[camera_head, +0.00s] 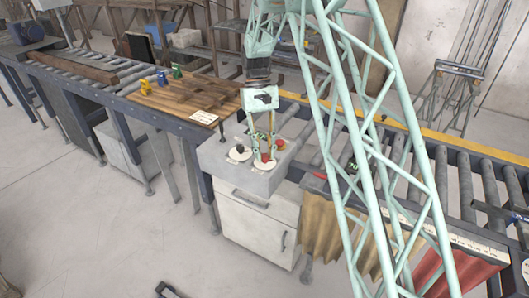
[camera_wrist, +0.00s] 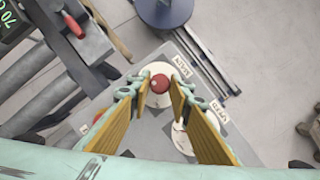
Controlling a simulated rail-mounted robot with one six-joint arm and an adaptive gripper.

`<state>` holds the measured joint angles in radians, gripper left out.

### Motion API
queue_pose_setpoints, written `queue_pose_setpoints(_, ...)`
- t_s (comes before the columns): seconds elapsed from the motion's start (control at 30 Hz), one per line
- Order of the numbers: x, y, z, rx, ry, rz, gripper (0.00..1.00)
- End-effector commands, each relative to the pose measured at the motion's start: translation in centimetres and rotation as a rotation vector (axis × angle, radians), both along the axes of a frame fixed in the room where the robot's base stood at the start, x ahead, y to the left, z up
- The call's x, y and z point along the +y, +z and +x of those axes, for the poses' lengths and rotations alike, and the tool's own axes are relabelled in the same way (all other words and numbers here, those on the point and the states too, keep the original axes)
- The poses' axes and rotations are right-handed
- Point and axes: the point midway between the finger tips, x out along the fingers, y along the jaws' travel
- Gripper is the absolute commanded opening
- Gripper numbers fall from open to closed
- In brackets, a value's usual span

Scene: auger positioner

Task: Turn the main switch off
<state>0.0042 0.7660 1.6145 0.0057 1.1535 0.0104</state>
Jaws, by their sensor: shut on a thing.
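The grey control box (camera_head: 215,156) stands beside the conveyor and carries several controls on its sloped top. A red round knob (camera_wrist: 160,83) on a white disc sits near a label in the wrist view that seems to read MAIN; the red knob (camera_head: 265,158) also shows in the head view. My gripper (camera_head: 260,152) points down at the box, its two yellow-padded fingers on either side of this knob. In the wrist view my gripper (camera_wrist: 160,92) is shut on the knob. The knob's exact turn angle cannot be told.
A black knob (camera_head: 240,149) on a white disc is just left of my gripper. Another red control (camera_head: 280,144) sits behind at right. A wooden board (camera_head: 185,95) with small coloured pieces lies left; conveyor rollers (camera_head: 440,170) run right. Open floor lies in front.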

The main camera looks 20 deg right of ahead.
Motion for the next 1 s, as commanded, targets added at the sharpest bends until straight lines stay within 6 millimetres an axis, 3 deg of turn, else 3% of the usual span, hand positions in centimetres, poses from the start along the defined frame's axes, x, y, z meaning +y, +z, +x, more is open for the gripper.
queue_pose_setpoints(0.3, 0.0, -0.04, -0.02, 0.0, -0.001, 0.0, 0.08)
queue_pose_setpoints(0.33, 0.0, -0.04, -0.02, 0.0, -0.001, 0.0, 0.21)
queue_pose_setpoints(0.47, 0.0, -0.04, -0.02, 0.0, 0.0, 0.0, 0.32)
queue_pose_setpoints(1.0, 0.0, 0.76, 0.35, 0.0, 0.0, 0.0, 0.32)
